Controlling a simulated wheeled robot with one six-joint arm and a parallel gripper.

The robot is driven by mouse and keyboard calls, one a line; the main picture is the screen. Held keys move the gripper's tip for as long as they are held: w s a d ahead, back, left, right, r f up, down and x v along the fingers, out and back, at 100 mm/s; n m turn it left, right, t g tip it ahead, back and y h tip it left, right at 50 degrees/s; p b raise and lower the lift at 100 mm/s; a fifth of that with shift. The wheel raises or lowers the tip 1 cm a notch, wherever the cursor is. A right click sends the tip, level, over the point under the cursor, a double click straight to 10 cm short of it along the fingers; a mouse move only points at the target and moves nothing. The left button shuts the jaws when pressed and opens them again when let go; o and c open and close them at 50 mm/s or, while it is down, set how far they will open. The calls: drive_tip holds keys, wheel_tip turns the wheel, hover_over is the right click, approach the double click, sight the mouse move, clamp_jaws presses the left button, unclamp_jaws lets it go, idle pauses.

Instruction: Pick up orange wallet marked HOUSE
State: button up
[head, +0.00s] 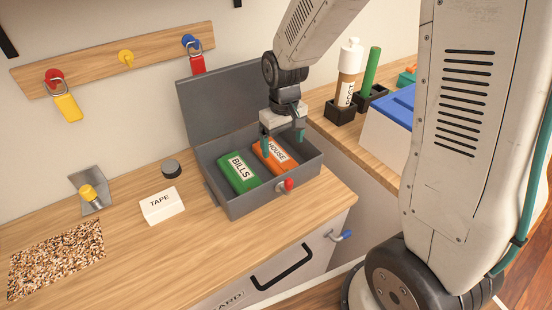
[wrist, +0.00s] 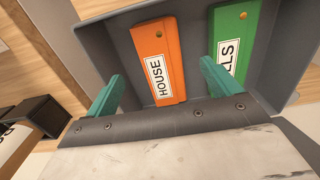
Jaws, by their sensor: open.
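The orange wallet marked HOUSE (head: 276,156) lies in an open grey metal box (head: 248,203) on the wooden counter. A green wallet marked BILLS (head: 238,173) lies to its left in the same box. My gripper (head: 284,146) is open over the box, its teal fingers pointing down around the orange wallet. In the wrist view the orange wallet (wrist: 160,60) shows between the two fingertips (wrist: 164,78), and the green wallet (wrist: 233,40) shows by the right finger. I cannot tell whether the fingers touch either wallet.
The box lid (head: 230,105) stands raised behind. A red knob (head: 288,184) is on the box front. A bottle (head: 347,75) stands in a holder at back right.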

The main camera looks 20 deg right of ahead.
sight(283, 163)
wheel_tip(283, 163, down, 8)
drive_tip(key=shift+r, duration=0.1)
drive_tip(key=c, duration=1.1)
